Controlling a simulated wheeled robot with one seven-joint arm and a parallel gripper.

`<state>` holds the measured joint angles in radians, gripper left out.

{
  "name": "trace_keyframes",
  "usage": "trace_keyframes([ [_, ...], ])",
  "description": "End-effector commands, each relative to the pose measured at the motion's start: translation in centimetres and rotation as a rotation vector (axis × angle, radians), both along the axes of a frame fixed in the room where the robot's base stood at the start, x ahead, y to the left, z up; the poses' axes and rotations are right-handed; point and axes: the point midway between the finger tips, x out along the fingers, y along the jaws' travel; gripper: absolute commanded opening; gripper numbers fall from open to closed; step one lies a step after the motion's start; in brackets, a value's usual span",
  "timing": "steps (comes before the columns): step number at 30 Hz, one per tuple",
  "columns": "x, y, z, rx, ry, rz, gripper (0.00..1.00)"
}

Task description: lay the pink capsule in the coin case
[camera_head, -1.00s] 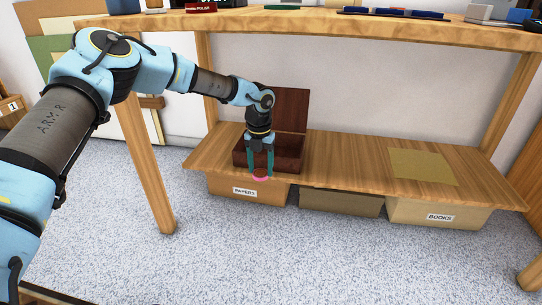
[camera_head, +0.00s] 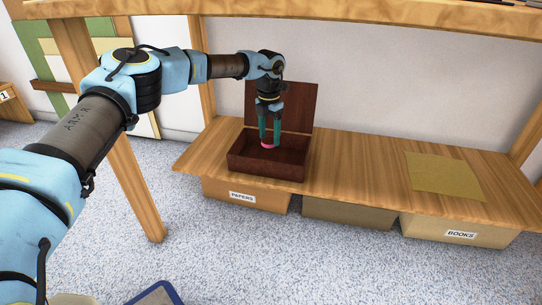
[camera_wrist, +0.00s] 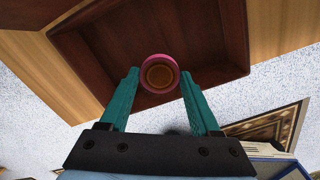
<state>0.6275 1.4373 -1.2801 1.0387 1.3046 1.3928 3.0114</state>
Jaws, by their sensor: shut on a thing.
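The coin case (camera_head: 268,168) is a dark reddish-brown wooden box on the low shelf, its lid (camera_head: 299,108) raised at the back. My gripper (camera_head: 269,143) points down over the case's open inside. Its teal fingers are shut on the pink capsule (camera_head: 268,146), which shows as a small pink disc at the fingertips. In the wrist view the capsule (camera_wrist: 159,74) is round with a pink rim and an orange-brown middle, between the fingertips (camera_wrist: 158,82). The case's floor (camera_wrist: 108,50) lies behind it. I cannot tell whether the capsule touches the case.
The wooden shelf (camera_head: 355,160) is clear to the right of the case, apart from a flat olive-yellow sheet (camera_head: 445,177). Boxes labelled PAPERS (camera_head: 225,193) and BOOKS (camera_head: 438,230) stand underneath. A wooden tabletop (camera_head: 360,18) hangs over the shelf, and a table leg (camera_head: 135,185) stands at left.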

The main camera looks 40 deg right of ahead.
Motion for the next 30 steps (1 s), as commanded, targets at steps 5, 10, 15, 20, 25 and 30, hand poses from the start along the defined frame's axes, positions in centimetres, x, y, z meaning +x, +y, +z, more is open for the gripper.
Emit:
trace_keyframes([
  [5, 0.0, 0.0, -3.0, 0.000, 0.000, 0.001, 0.09],
  [10, -0.1, 0.0, -4.9, 0.001, 0.001, 0.001, 0.09],
  [15, -0.1, 0.0, -7.6, 0.000, 0.002, 0.001, 0.09],
  [20, 0.0, 0.0, -7.7, -0.002, 0.000, 0.001, 0.09],
  [25, 0.0, 0.0, -7.8, -0.001, 0.000, 0.001, 0.09],
  [30, 0.0, 0.0, -8.0, -0.001, 0.000, 0.001, 0.74],
])
